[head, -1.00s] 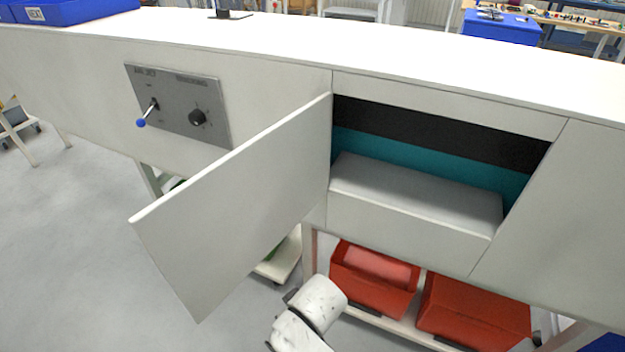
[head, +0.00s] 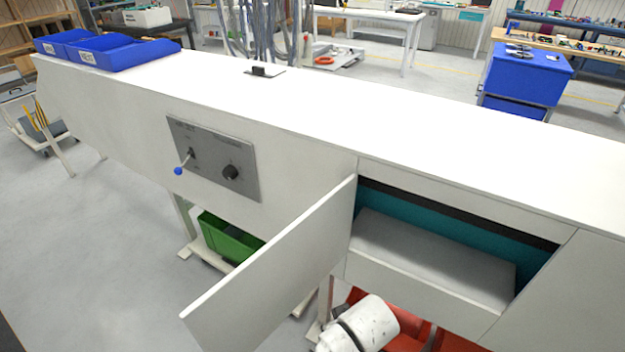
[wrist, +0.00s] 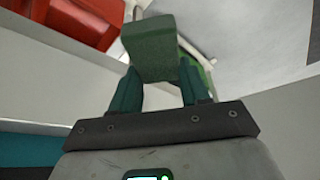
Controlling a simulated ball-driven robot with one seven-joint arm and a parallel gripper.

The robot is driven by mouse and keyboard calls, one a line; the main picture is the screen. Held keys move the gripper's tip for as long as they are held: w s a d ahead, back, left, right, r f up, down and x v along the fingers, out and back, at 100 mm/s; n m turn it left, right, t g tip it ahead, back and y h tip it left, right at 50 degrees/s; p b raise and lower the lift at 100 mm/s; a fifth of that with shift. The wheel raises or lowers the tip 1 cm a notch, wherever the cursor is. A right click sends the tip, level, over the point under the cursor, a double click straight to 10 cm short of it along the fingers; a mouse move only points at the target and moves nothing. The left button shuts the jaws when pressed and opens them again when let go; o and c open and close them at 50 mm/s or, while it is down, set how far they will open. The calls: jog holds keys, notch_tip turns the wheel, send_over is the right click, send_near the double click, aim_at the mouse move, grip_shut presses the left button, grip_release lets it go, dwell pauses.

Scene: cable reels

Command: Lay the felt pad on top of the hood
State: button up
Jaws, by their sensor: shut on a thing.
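The hood, as I take it, is the long white housing (head: 300,107) in the head view, with a flat top and an open front door. In the wrist view my gripper (wrist: 157,75) is shut on a dark green block-like piece (wrist: 148,45), which I take to be the felt pad. The piece sticks out beyond the teal fingers. My gripper and the piece do not show in the head view, where only a white link of my arm shows low, beneath the open compartment.
The open door (head: 275,275) juts out from the front, left of the compartment (head: 430,255). A lever panel (head: 213,158) is on the front. Blue bins (head: 105,48) stand at the top's far left and a small black fitting (head: 262,71) at its back. Most of the top is clear.

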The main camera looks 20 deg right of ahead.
notch_tip(320, 180, up, 2)
jog(key=shift+p, duration=0.45)
jog(key=shift+s+a+f, duration=0.1)
jog(key=shift+a+f, duration=0.05)
jog(key=shift+f, duration=0.15)
jog(key=shift+s+a+f, duration=0.15)
jog(key=shift+s+f, duration=0.3)
jog(key=shift+s, duration=0.1)
jog(key=shift+w+r, duration=0.1)
